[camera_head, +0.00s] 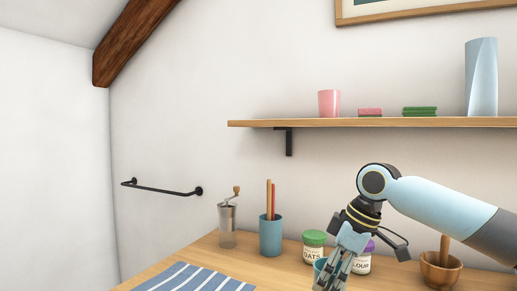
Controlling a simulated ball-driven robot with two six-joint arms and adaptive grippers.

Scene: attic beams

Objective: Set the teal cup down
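The teal cup (319,267) shows at the lower middle, partly hidden behind the fingers of my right gripper (335,276). The gripper points down and appears shut on the cup. The cup's bottom is out of sight, so I cannot tell whether it touches the table (195,254). My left gripper is not in view.
A green-lidded oats jar (313,248) and a purple-lidded flour jar (362,263) stand close by. A teal holder with sticks (270,236), a grinder (227,226), a striped mat (195,279) and a wooden mortar (440,271) are around. A shelf (375,122) hangs above.

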